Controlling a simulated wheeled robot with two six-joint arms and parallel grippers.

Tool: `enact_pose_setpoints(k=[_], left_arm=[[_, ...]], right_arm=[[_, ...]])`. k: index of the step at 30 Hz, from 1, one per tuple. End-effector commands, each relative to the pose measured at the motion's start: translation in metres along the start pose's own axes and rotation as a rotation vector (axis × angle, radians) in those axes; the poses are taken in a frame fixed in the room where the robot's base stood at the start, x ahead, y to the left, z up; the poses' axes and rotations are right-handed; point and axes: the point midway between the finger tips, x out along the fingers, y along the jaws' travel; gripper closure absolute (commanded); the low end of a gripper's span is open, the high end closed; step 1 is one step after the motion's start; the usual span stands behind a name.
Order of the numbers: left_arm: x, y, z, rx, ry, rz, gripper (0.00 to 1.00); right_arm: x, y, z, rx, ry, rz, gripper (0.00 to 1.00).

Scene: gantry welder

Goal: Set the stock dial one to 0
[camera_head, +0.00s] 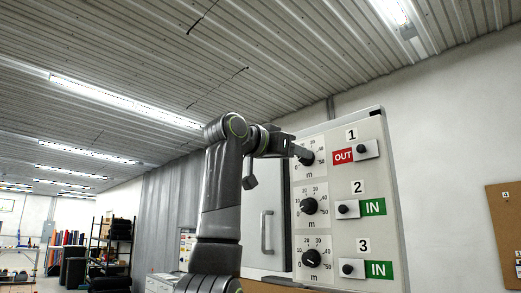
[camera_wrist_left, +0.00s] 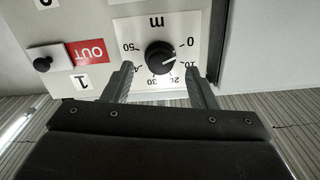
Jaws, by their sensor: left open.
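Stock dial one is a black round knob (camera_head: 307,158) on a white scale plate, in the top row of the panel, beside label 1. In the left wrist view the dial (camera_wrist_left: 160,57) appears upside down, and its white pointer mark seems to lie between 0 and 10. My left gripper (camera_head: 302,153) reaches the dial from the left and partly covers it in the head view. In the wrist view its two open fingers (camera_wrist_left: 159,70) stand on either side of the knob's lower part, with gaps showing; nothing is held. My right gripper is not in view.
Dial two (camera_head: 308,206) and dial three (camera_head: 311,257) sit below on the same panel (camera_head: 388,215). Small black knobs with a red OUT sign (camera_head: 343,156) and green IN signs are to the right. A grey door handle (camera_head: 266,232) is left of the panel.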

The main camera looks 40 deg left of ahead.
Motion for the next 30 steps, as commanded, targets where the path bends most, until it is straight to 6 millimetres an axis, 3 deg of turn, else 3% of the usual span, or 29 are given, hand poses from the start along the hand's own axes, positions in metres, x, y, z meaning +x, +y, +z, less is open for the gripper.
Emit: enact_pose_setpoints(k=[3, 15, 21, 30], left_arm=[[-0.032, 0.0, 0.005, 0.001, 0.006, -0.003, 0.48], [-0.122, 0.0, 0.003, -0.001, 0.004, -0.001, 0.48], [-0.142, 0.0, 0.001, 0.0, 0.001, 0.0, 0.48], [-0.146, 0.0, 0.001, 0.0, 0.0, 0.0, 0.48]], right_arm=[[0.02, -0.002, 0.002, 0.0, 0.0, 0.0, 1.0], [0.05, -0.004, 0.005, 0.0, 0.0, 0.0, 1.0], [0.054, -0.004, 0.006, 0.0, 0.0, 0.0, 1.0], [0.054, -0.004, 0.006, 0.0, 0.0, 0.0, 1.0]])
